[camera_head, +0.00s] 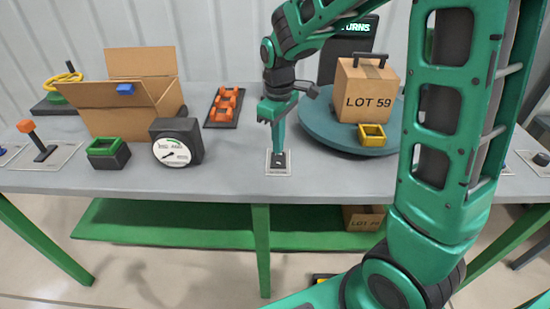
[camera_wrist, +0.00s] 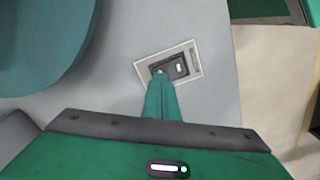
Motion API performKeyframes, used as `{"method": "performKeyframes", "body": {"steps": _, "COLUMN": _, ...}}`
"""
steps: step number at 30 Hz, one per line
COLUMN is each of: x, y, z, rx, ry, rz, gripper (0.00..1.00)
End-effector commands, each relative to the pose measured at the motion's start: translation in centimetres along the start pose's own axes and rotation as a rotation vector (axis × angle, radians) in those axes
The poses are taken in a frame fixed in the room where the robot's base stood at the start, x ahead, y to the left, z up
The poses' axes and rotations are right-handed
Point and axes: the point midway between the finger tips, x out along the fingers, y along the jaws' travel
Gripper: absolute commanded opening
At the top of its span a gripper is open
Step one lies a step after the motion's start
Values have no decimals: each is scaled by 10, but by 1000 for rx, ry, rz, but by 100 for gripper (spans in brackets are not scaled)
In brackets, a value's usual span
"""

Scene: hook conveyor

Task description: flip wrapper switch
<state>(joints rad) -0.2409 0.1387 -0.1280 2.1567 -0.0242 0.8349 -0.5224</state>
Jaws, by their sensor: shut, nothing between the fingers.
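The wrapper switch (camera_head: 279,163) is a small dark rocker on a pale plate set into the grey table near its front edge. In the wrist view the switch (camera_wrist: 178,67) shows on its labelled plate, which lies tilted in the picture. My gripper (camera_head: 277,149) points down with its fingers shut and empty. In the wrist view the tip of my gripper (camera_wrist: 160,76) is over the left end of the rocker. It seems to be at or very near the rocker's surface, and I cannot tell whether it touches. The fingertip hides part of the rocker.
The table around the plate is clear.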

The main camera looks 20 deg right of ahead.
Motion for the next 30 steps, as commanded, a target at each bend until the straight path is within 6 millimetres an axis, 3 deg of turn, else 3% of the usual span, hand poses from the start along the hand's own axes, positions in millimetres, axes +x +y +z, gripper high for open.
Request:
{"method": "performKeyframes", "body": {"steps": 23, "x": 10, "y": 0, "z": 0, "rx": 0, "ry": 0, "rz": 0, "gripper": 0}}
{"method": "performKeyframes", "body": {"steps": 30, "x": 3, "y": 0, "z": 0, "rx": 0, "ry": 1, "rz": 0, "gripper": 0}}
